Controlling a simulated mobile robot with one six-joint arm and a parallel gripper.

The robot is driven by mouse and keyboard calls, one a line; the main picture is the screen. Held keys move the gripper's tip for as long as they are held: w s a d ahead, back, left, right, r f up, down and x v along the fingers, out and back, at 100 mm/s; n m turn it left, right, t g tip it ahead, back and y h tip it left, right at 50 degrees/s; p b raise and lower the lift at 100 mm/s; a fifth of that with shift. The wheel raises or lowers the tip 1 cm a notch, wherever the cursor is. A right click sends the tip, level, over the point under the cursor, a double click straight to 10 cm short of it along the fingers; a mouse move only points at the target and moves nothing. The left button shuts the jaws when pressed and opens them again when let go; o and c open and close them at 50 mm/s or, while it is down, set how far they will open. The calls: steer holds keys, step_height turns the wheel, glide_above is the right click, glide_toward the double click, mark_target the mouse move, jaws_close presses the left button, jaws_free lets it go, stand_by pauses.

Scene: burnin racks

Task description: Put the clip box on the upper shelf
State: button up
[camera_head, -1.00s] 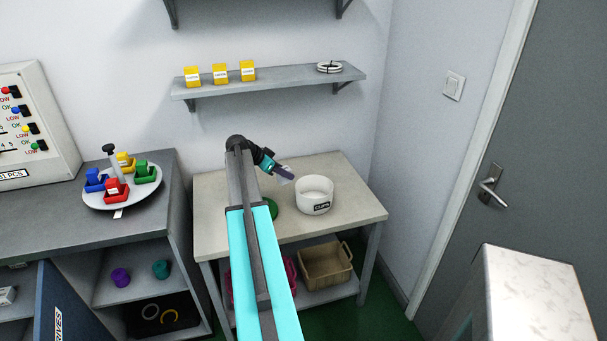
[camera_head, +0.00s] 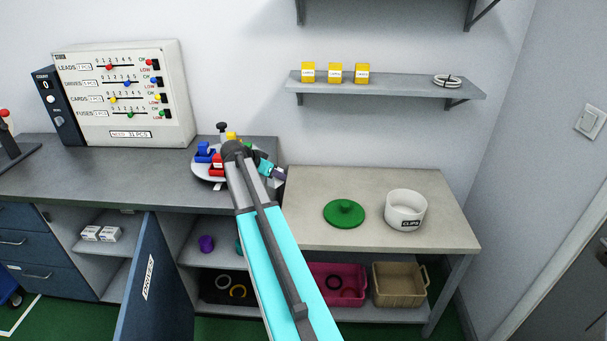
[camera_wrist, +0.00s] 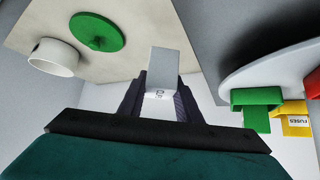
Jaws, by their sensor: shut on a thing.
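My gripper (camera_head: 277,172) is shut on a small pale grey box (camera_wrist: 163,70) with a dark mark on its near face. In the head view it is in front of the left end of the pale table, close to the round tray; the box is hard to make out there. A white round tub labelled CLIPS (camera_head: 405,210) stands open on the table, with a green lid (camera_head: 344,213) beside it. A grey wall shelf (camera_head: 410,88) bears three yellow boxes (camera_head: 335,73) and a white coil (camera_head: 447,81). Above it, only brackets (camera_head: 470,14) and the lower edge of another shelf show.
A round tray (camera_head: 200,172) with coloured bins stands on the dark counter (camera_head: 120,175) at left, near my arm. A cabinet door (camera_head: 150,285) stands open below. A pink bin (camera_head: 338,272) and a tan basket (camera_head: 400,285) sit under the pale table. The shelf's middle is clear.

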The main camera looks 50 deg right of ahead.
steer(key=w+a+n+t, duration=0.1)
steer(key=w+a, duration=0.1)
steer(key=a, duration=0.2)
steer(key=w+a+r+n+t, duration=0.1)
steer(key=w+a, duration=0.1)
steer(key=a, duration=0.2)
steer(key=w+a+n, duration=0.1)
steer(key=a, duration=0.4)
steer(key=shift+w+r+n+t+y, duration=0.15)
steer(key=shift+w+n+t+y, duration=0.15)
steer(key=shift+w+t+y, duration=0.1)
steer(key=a+n, duration=0.1)
steer(key=a, duration=0.2)
steer(key=w+a+n+t+y, duration=0.1)
steer(key=a, duration=0.2)
steer(key=w+a+r+n+t, duration=0.1)
steer(key=a, duration=0.3)
steer(key=shift+w, duration=0.25)
steer(key=a+r+n+t+y, duration=0.1)
steer(key=a+n+y, duration=0.1)
steer(key=a, duration=0.6)
steer(key=a+r+n+t+y, duration=0.1)
steer(key=a+r+n+y, duration=0.1)
steer(key=a+n, duration=0.3)
steer(key=a+r+n+t+y, duration=0.1)
steer(key=a+r+n+y, duration=0.1)
steer(key=a, duration=1)
steer(key=shift+w+n+y+b, duration=0.35)
steer(key=shift+n+y, duration=0.25)
steer(key=shift+n, duration=0.1)
